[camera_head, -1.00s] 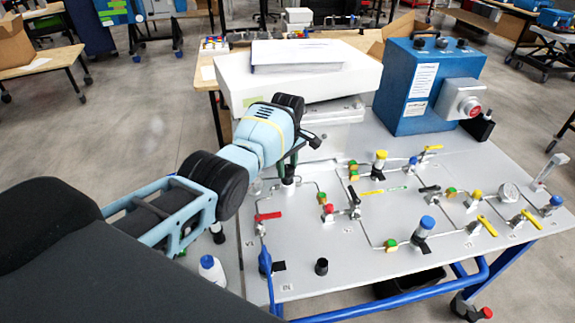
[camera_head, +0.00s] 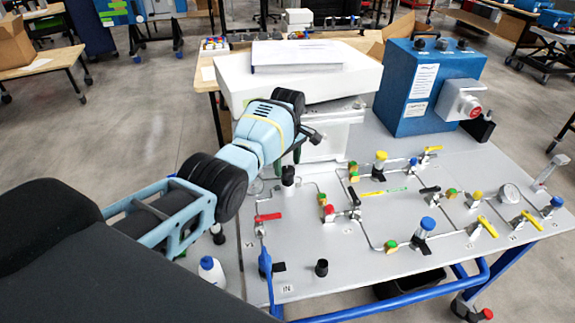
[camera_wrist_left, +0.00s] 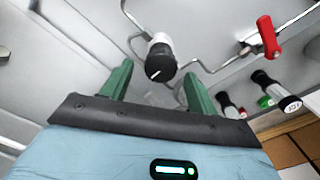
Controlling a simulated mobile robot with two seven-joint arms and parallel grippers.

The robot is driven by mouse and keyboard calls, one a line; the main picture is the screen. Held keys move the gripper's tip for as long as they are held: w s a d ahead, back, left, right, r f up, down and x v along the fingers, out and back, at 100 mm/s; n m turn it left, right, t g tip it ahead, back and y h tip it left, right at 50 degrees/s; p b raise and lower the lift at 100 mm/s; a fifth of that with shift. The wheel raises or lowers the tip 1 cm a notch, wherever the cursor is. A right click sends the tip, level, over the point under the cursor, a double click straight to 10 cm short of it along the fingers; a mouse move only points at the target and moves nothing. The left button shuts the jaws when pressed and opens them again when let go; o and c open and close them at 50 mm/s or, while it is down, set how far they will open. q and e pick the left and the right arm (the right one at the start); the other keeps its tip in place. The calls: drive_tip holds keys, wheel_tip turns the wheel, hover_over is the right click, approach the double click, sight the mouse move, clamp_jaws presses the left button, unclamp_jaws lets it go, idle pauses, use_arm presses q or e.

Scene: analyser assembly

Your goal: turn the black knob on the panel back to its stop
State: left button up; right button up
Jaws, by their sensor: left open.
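The black knob (camera_head: 288,176) stands on the left part of the grey panel (camera_head: 340,255). In the left wrist view the black knob (camera_wrist_left: 160,63) has a white line on its face and sits on a pale pipe fitting. My left gripper (camera_head: 288,160) is just above and behind it in the head view, partly hidden by its own wrist. In the left wrist view the green fingers of my left gripper (camera_wrist_left: 158,87) are apart, with empty space between them. The knob appears beyond the fingertips, clear of both. My right gripper is not in view.
A red-handled valve (camera_head: 267,217) and several yellow-handled valves sit on the panel's pipes. A blue box (camera_head: 420,90) stands at the back right. A white case (camera_head: 300,85) is behind my gripper. A white bottle (camera_head: 211,270) stands left of the panel.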

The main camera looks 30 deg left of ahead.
sight(287, 169)
use_arm(q)
drive_tip(key=shift+r, duration=3.2)
drive_tip(key=shift+f, duration=0.1)
